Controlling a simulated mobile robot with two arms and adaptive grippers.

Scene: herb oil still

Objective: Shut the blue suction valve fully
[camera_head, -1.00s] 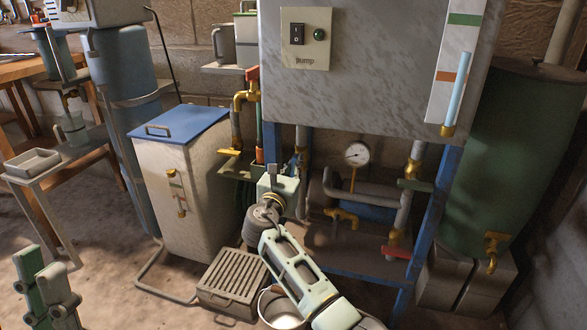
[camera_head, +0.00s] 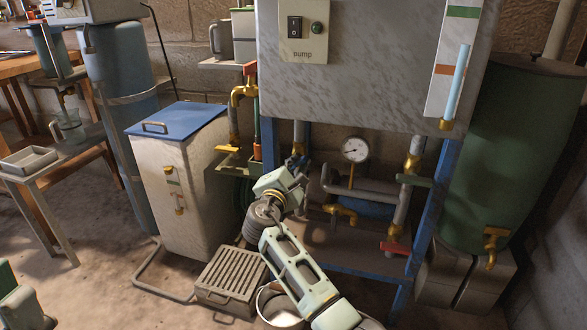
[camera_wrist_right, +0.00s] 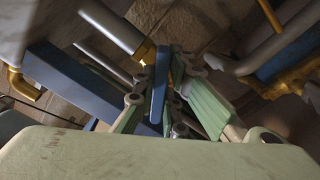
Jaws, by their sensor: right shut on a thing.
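The blue suction valve is on the pipe below the pump panel, left of the gauge, and shows in the head view as a small brass and blue part (camera_head: 299,150), mostly hidden by my gripper. In the right wrist view its blue lever (camera_wrist_right: 159,98) stands between my fingers, with brass and a grey pipe behind it. The lever lies at an angle to that pipe. My right gripper (camera_head: 297,172) is shut on the lever, and its fingers also show in the right wrist view (camera_wrist_right: 157,85). Part of my left arm shows at the lower left; its fingertips cannot be made out.
A red-handled valve (camera_head: 396,248) and a green-handled valve (camera_head: 414,181) are on the right pipe. A gauge (camera_head: 355,150) stands between the pipes. A blue frame leg (camera_head: 428,220) is on the right, a blue-lidded bin (camera_head: 180,180) on the left. A bucket (camera_head: 279,305) is below my arm.

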